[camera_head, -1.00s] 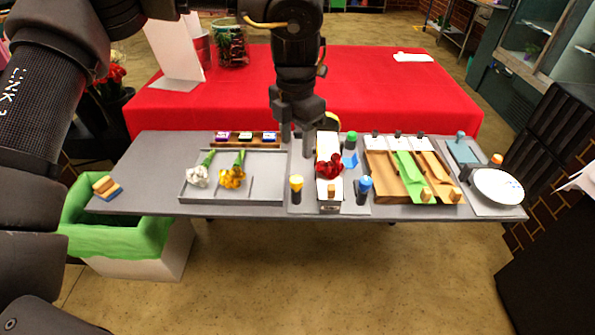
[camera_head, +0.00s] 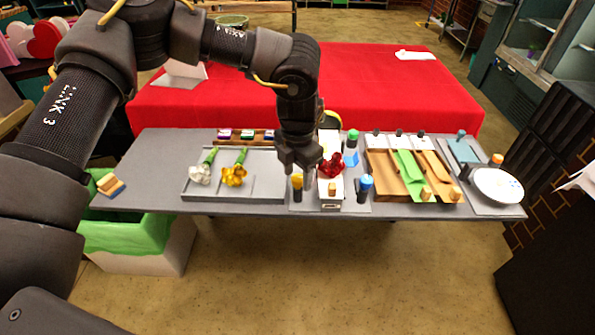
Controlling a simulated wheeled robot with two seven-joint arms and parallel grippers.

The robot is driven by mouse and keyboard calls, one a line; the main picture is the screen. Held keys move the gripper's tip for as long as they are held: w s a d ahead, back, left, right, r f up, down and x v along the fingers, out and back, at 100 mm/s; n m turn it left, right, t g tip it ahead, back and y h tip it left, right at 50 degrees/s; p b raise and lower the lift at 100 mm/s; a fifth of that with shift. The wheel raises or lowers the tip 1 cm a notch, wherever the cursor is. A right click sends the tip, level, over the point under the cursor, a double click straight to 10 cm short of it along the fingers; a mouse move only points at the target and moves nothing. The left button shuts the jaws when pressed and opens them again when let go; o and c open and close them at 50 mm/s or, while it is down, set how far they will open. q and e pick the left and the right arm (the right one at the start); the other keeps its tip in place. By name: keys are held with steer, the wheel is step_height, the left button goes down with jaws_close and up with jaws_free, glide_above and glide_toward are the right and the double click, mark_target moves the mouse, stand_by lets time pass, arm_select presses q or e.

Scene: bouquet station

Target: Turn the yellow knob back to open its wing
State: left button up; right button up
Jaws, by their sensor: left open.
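The yellow knob (camera_head: 297,181) stands upright on a dark post at the front left of the grey bouquet station base (camera_head: 347,208). My left gripper (camera_head: 298,172) is open, fingers pointing down, right at the knob's top in the picture. I cannot tell whether the fingers touch it. A red flower (camera_head: 331,166) lies on the white middle block (camera_head: 329,202). A light blue wing (camera_head: 351,160) shows to its right. The yellow knob's own wing cannot be made out; my gripper covers that area. My right gripper is not in view.
A blue knob (camera_head: 365,183) and a green knob (camera_head: 352,136) stand right of the block. A grey tray (camera_head: 266,193) with white and yellow flowers lies to the left. Wooden ramps (camera_head: 390,188) and a white plate (camera_head: 497,187) are to the right.

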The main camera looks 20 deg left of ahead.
arm_select(q)
steer(key=c, duration=1)
steer(key=shift+o, duration=0.2)
